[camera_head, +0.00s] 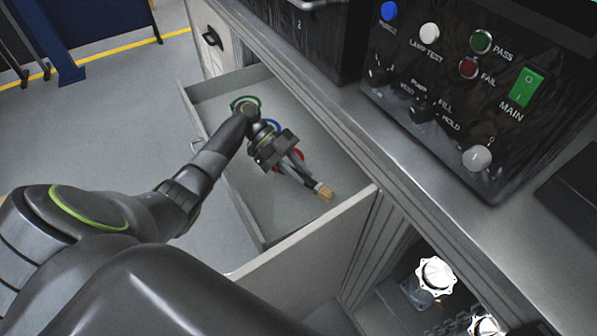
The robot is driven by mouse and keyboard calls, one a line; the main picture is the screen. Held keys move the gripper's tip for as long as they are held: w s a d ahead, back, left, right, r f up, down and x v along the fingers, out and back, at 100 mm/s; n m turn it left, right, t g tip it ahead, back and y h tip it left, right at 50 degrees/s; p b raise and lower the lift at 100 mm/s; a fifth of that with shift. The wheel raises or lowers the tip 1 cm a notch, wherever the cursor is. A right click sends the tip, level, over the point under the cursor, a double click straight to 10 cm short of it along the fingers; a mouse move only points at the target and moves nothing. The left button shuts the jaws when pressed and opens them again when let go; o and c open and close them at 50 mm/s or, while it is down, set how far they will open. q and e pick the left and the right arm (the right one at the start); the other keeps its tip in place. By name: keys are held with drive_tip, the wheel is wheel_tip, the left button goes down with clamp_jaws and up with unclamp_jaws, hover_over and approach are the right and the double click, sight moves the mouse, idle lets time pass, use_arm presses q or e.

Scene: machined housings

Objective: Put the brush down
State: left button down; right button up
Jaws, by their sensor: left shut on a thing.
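The brush has tan bristles (325,193) and a pale ferrule at the lower right end of what my left gripper (291,165) holds. My left arm comes in from the left, and its gripper is shut on the brush over the open drawer (215,88). The bristles point toward the drawer's near right corner. The handle is mostly hidden by the gripper. I cannot tell whether the brush touches the drawer floor. My right gripper is not in view.
Green, blue and red ring-like items lie in the drawer, partly hidden by my arm. A control panel (440,80) with buttons and switches stands above the grey bench edge (400,160). White-capped valves (436,275) sit in the space below. The drawer's near part is bare.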

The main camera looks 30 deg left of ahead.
use_arm(q)
drive_tip(key=shift+f, duration=0.3)
drive_tip(key=shift+f+b, duration=0.65)
drive_tip(key=shift+b, duration=0.15)
drive_tip(key=c, duration=1.3)
unclamp_jaws()
drive_tip(key=shift+r, duration=0.1)
